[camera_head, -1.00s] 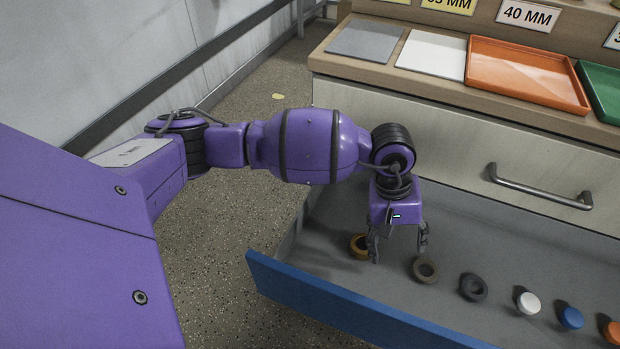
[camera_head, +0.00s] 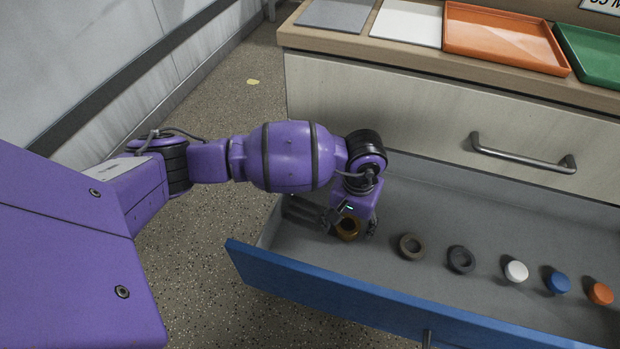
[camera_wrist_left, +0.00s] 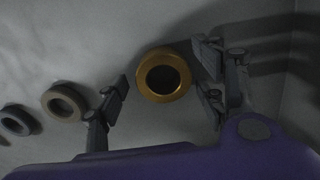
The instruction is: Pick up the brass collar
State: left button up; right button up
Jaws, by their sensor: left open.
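The brass collar (camera_head: 348,228) is a gold-coloured ring lying in the open drawer near its left end. In the left wrist view the brass collar (camera_wrist_left: 163,75) shows its round opening and sits between the spread fingers, nearer the right-hand one. My left gripper (camera_head: 352,226) is open and low in the drawer, with its fingers on either side of the collar. In the left wrist view my left gripper (camera_wrist_left: 165,95) holds nothing. I cannot tell whether a finger touches the collar. My right gripper is not in view.
A tan ring (camera_head: 411,246), a dark ring (camera_head: 461,259), and white (camera_head: 516,271), blue (camera_head: 558,283) and orange (camera_head: 600,293) caps lie in a row to the right. The blue drawer front (camera_head: 330,290) and left wall bound the space. Trays stand on the counter above.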

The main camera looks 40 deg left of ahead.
pick_arm(q)
jog(key=shift+w+r, duration=0.1)
jog(key=shift+r, duration=0.05)
jog(key=c, duration=1.3)
